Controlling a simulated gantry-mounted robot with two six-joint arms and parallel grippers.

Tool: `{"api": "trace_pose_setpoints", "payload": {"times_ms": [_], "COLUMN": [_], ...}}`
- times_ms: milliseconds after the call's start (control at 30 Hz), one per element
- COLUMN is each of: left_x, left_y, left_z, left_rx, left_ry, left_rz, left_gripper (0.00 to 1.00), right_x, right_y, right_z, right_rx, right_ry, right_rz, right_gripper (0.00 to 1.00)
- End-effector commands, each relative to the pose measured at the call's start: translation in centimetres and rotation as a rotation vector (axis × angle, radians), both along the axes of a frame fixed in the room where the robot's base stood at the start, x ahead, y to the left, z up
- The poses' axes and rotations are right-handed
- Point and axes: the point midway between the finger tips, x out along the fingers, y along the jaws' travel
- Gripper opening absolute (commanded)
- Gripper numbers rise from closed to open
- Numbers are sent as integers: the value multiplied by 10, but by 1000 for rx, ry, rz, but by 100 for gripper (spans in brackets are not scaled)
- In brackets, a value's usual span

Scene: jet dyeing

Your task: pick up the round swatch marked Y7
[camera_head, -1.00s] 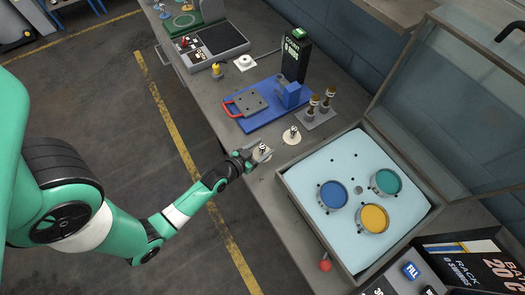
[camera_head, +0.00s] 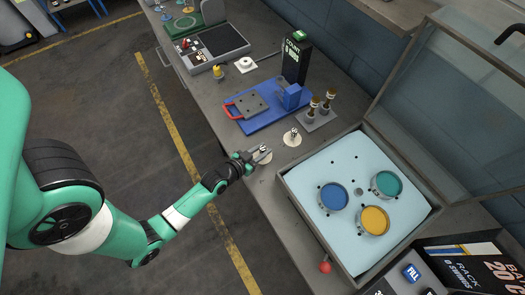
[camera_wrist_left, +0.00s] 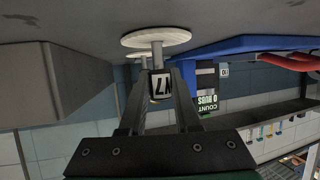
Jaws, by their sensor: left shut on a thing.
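My left gripper (camera_head: 257,156) is at the front edge of the bench, with its fingers shut around the labelled post of a round pale swatch (camera_head: 265,156). In the left wrist view, which is upside down, the swatch's disc (camera_wrist_left: 155,38) lies beyond the fingertips and its post stands between my fingers (camera_wrist_left: 158,86). The white label (camera_wrist_left: 161,85) shows upside down with a 7; its letter is too small to be sure of. I cannot tell whether the disc touches the bench. A second round pale swatch (camera_head: 292,138) with a post stands just behind to the right.
A blue-based press (camera_head: 262,110) with a red handle and a stand with two brown-topped posts (camera_head: 319,115) are further back. On the right is an open-lidded machine (camera_head: 318,165) with blue, yellow and teal round cups. A red knob (camera_head: 325,267) sticks out at its front.

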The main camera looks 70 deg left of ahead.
Motion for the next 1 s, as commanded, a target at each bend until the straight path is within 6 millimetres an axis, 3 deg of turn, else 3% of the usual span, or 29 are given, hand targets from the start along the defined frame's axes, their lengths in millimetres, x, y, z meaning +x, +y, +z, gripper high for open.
{"api": "trace_pose_setpoints", "payload": {"times_ms": [167, 267, 500, 533, 800, 1000], "left_x": [0, 0, -35, -40, -74, -85], "left_y": [0, 0, -44, -52, -94, -105], "left_z": [16, 36, 99, 93, 115, 126], "left_rx": [2, 2, 5, 2, 3, 0], "left_ry": [-2, -4, -2, 5, 0, 9], "left_rz": [0, 0, -9, -14, -14, -9], "left_gripper": [0, 0, 0, 0, 0, 0], "right_x": [0, 0, 0, 0, 0, 0], "right_y": [0, 0, 0, 0, 0, 0], "right_z": [8, 17, 38, 29, 4, 13], "right_rx": [0, 0, 0, 0, 0, 0], "right_ry": [0, 0, 0, -1, 0, 0], "right_rz": [0, 0, 0, 0, 0, 0], "right_gripper": [50, 50, 50, 50, 50, 50]}}
